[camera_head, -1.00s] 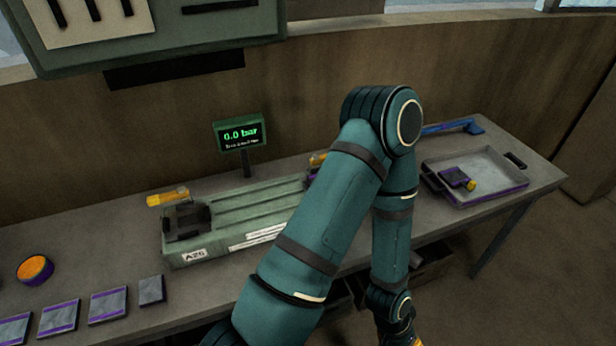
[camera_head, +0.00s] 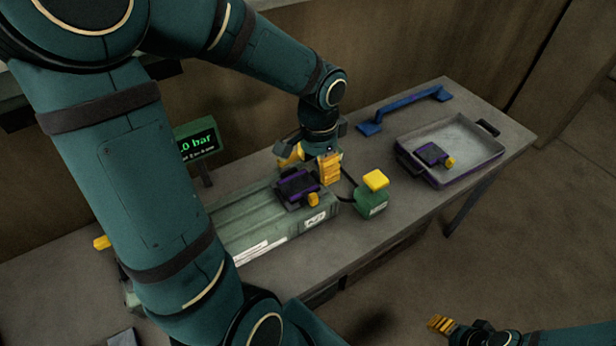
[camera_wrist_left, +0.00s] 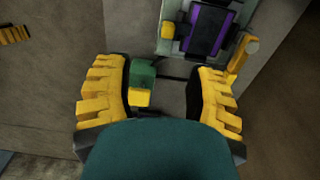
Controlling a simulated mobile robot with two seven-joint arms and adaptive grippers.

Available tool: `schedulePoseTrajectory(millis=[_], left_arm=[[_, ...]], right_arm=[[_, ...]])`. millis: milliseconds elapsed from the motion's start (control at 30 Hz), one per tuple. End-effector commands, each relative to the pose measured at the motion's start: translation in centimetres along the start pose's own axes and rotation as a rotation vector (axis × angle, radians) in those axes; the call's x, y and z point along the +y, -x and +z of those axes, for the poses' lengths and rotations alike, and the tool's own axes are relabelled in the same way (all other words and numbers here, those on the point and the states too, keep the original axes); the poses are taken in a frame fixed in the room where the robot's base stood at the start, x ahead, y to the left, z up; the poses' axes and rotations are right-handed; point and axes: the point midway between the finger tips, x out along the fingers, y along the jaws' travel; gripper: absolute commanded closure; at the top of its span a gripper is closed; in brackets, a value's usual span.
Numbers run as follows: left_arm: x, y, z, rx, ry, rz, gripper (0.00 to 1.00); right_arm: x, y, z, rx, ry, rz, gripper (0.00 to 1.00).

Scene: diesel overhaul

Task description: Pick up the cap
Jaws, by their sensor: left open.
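Two dark, purple-edged pieces with a yellow knob could be the cap; I cannot tell which. One piece (camera_head: 297,187) sits on the near right end of the long green block (camera_head: 240,222). The other piece (camera_head: 431,154) lies in the grey tray. My left gripper (camera_head: 308,163) is open and empty, pointing down just behind the piece on the block. In the left wrist view its fingers (camera_wrist_left: 162,75) are wide apart, and the piece on the block (camera_wrist_left: 209,29) lies beyond them. My right gripper (camera_head: 440,325) is low at the bottom edge; its jaw opening is unclear.
A green box with a yellow button (camera_head: 373,203) stands right of the block, close to my left gripper. The tray (camera_head: 462,135) is at the right, with a blue handle-like bar (camera_head: 405,108) behind it. A pressure display (camera_head: 199,145) stands behind the block.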

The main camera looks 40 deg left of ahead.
Motion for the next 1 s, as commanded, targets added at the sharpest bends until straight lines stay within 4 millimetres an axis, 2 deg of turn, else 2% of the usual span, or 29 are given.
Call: schedulePoseTrajectory(millis=[67,133,400,500,767,1000], left_arm=[[-0.3,0.1,0.4,-0.007,-0.001,-0.010,0.45],[-0.4,-0.8,0.5,-0.013,-0.002,-0.012,0.45],[-0.5,-6.0,0.5,-0.013,-0.001,-0.009,0.45],[-0.5,-7.2,0.5,-0.012,-0.001,-0.010,0.45],[-0.6,-8.5,0.5,-0.009,0.000,-0.010,0.45],[-1.4,-11.7,0.5,-0.012,-0.001,-0.009,0.45]], right_arm=[[0.1,-0.1,0.0,0.000,-0.001,0.000,0.47],[0.2,-0.3,0.1,-0.002,0.000,0.000,0.47],[0.6,-1.5,0.7,-0.014,0.004,-0.001,0.47],[0.7,-1.8,0.9,-0.017,0.005,-0.002,0.47],[0.8,-2.1,1.0,-0.021,0.006,-0.002,0.47],[1.1,-3.0,1.4,-0.028,0.008,-0.003,0.47]])
